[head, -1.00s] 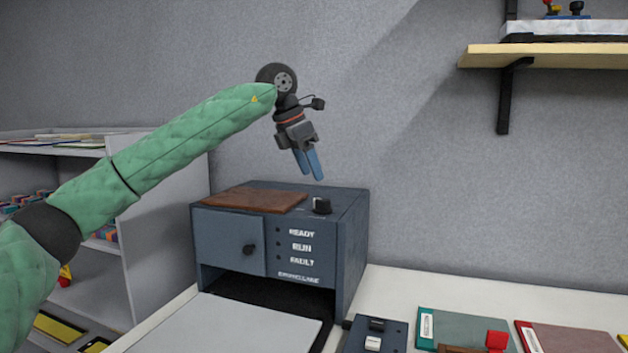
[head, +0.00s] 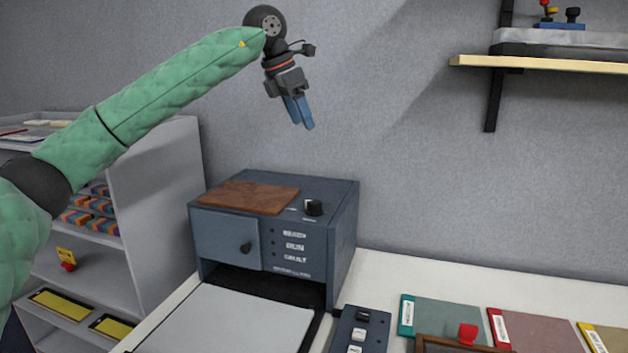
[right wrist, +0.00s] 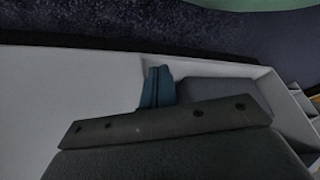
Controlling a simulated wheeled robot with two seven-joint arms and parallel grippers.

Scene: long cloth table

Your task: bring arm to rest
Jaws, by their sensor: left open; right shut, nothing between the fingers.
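My left arm in green quilted covering reaches in from the left in the head view. My left gripper (head: 300,122), with blue fingers, hangs in the air against the grey wall, well above the dark blue machine (head: 222,238) and clear of it. Its fingers point down and slightly right; it is open, with nothing in it. In the right wrist view my right gripper's blue fingers (right wrist: 157,87) are together and empty. My right arm does not show in the head view.
The machine stands on a white table (head: 385,266), with a brown panel (head: 250,196) and a knob on top. A switch box (head: 362,330) and several folders (head: 455,315) lie to its right. A shelf unit (head: 165,180) stands left; a wall shelf (head: 540,64) hangs upper right.

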